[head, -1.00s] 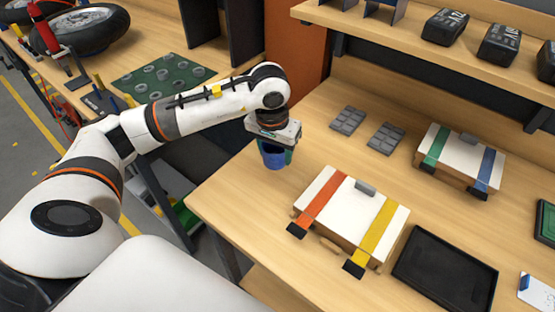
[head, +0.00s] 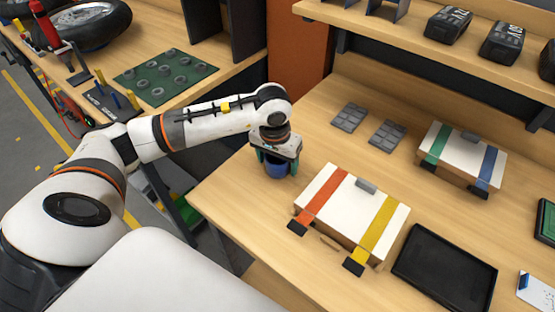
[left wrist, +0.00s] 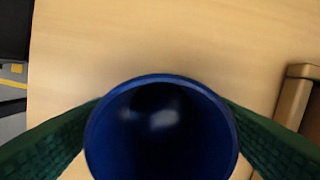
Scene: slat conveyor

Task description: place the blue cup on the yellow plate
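The blue cup (head: 276,170) is between the green fingers of my left gripper (head: 277,168), near the left end of the wooden worktop. In the left wrist view the cup (left wrist: 160,130) is seen from above with its dark opening facing the camera, and a finger meets it on each side. The gripper is shut on the cup. Whether the cup's base touches the worktop cannot be told. No yellow plate shows in either view. My right gripper is not in view.
A white-topped box with red and yellow straps (head: 340,208) stands right of the cup. The worktop (head: 300,135) is clear behind the cup. A shelf (head: 400,40) overhangs the back.

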